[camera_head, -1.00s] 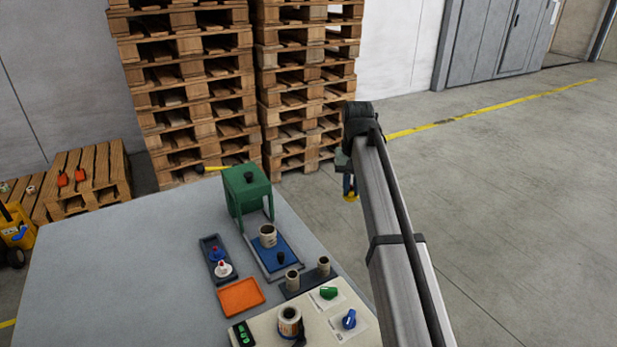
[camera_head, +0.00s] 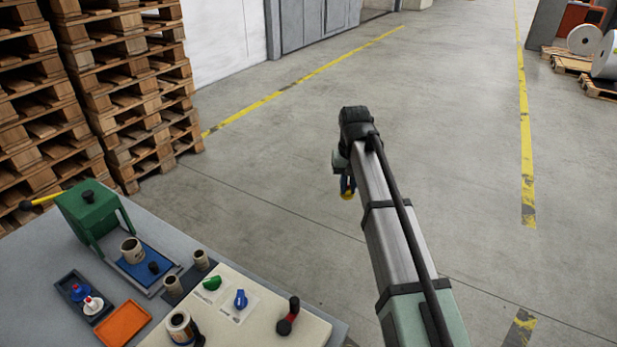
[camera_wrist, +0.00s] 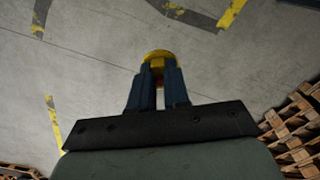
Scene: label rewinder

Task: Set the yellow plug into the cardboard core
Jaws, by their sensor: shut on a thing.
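The yellow plug (camera_head: 347,195) hangs from my gripper (camera_head: 347,184), out over the bare floor to the right of the table. In the wrist view the plug (camera_wrist: 159,55) shows as a yellow disc between the tips of the two dark blue fingers (camera_wrist: 159,78), which are shut on it. A cardboard core (camera_head: 131,249) stands upright on the blue plate in front of the green press. Two smaller cardboard cores (camera_head: 201,259) stand at a dark holder beside it. My gripper is well apart from all of them.
The green press (camera_head: 90,212) stands at the table's back. An orange tray (camera_head: 122,323), a dark tray (camera_head: 70,284) with blue and white plugs, a label roll (camera_head: 180,325), and green and blue knobs (camera_head: 240,298) crowd the table. Pallet stacks (camera_head: 125,90) rise behind. Floor around my gripper is clear.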

